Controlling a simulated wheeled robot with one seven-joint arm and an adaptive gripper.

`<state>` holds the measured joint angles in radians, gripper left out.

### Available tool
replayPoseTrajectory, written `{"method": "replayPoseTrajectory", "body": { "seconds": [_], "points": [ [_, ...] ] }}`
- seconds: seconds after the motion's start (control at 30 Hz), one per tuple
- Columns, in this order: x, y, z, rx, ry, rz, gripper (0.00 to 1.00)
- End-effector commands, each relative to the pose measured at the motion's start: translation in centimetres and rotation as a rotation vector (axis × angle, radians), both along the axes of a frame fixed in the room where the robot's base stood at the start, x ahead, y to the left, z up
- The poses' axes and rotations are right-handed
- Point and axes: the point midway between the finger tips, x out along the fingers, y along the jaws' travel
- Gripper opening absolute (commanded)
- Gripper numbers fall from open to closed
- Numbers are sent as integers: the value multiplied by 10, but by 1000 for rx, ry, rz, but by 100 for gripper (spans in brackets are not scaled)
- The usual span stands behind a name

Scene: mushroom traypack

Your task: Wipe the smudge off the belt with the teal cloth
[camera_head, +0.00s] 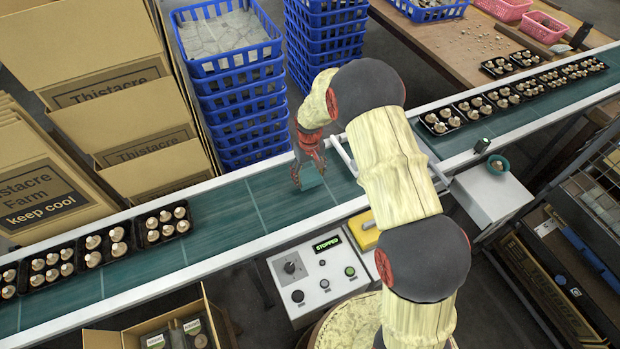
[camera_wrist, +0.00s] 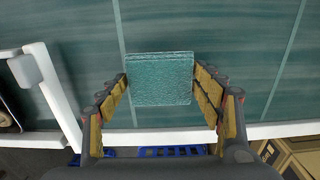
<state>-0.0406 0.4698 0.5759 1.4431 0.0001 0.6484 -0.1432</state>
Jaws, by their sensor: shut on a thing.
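My gripper (camera_head: 309,176) is over the middle of the green belt (camera_head: 240,210), pointing down. It is shut on the folded teal cloth (camera_head: 312,183). In the wrist view the cloth (camera_wrist: 160,92) is a textured square between the two padded fingers (camera_wrist: 165,83), with the belt behind it. I cannot tell whether the cloth touches the belt. I see no clear smudge on the bare belt; the part behind the cloth and my arm is hidden.
Black mushroom trays stand on the belt at the left (camera_head: 50,267) and upper right (camera_head: 470,108). A white frame (camera_head: 343,155) crosses the belt beside my gripper. The control box (camera_head: 318,270) reads STOPPED. Blue crates (camera_head: 235,100) and cartons (camera_head: 125,100) stand behind.

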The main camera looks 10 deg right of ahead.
Motion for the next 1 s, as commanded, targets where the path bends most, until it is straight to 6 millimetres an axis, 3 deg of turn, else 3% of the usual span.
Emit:
{"method": "replayPoseTrajectory", "body": {
  "seconds": [0.53,1.0],
  "points": [
    [0,1,48,0,4,-1,38],
    [0,1,51,0,5,-1,38]
  ]
}}
